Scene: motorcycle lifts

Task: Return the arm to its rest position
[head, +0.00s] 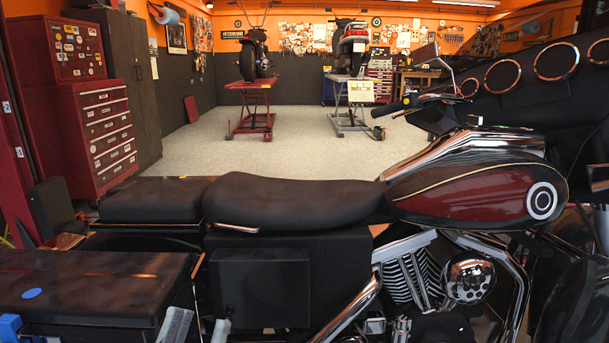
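My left gripper (198,328) shows only at the bottom edge, left of the middle. Its two pale grey fingertips stand apart with nothing seen between them, so it looks open and empty. The rest of this gripper is cut off by the frame. The fingertips are in front of the near motorcycle, by the dark side case (95,285) and below the seat (290,200). I cannot tell whether they touch it. My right gripper is not in view.
A dark red motorcycle tank (470,193) and chrome engine (430,280) fill the near right. A red tool cabinet (105,135) stands at the left. Motorcycles stand on a red lift (252,100) and a grey lift (345,120) behind. The pale floor (285,155) between is clear.

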